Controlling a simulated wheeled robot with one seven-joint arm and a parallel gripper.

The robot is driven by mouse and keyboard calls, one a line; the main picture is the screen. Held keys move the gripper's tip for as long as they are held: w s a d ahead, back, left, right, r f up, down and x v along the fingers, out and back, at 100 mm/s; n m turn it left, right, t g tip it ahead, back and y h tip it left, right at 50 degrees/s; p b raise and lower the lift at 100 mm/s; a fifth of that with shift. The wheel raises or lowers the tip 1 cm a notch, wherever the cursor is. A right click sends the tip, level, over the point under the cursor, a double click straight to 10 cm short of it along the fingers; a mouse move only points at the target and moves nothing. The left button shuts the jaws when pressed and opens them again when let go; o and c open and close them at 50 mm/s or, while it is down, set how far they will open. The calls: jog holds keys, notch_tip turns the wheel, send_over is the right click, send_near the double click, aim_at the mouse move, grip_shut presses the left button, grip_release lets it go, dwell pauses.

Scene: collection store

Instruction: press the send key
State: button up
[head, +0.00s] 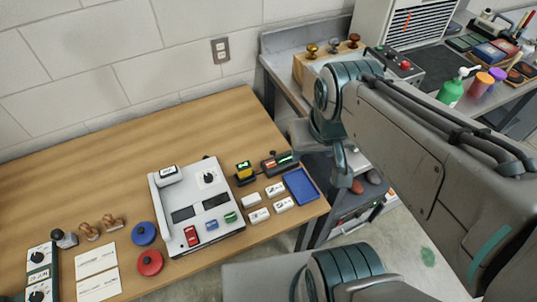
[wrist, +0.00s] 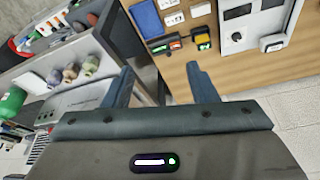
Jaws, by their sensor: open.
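A white console (head: 190,235) lies on the wooden table, with a dial, two dark windows and a red key (head: 192,236), a blue key (head: 211,225) and a green key (head: 230,217) along its front. Key labels are too small to read, so I cannot tell which one is send. Part of the console (wrist: 229,44) shows at the top of the wrist view. My gripper (wrist: 162,82) is open with nothing between its fingers. In the head view it hangs beyond the table's right end, to the right of the console and apart from it.
Red and blue round pads, stamps and cards lie left. The table's back left is clear. A grey bench stands right.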

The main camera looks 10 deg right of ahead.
grip_shut()
dwell(1.8)
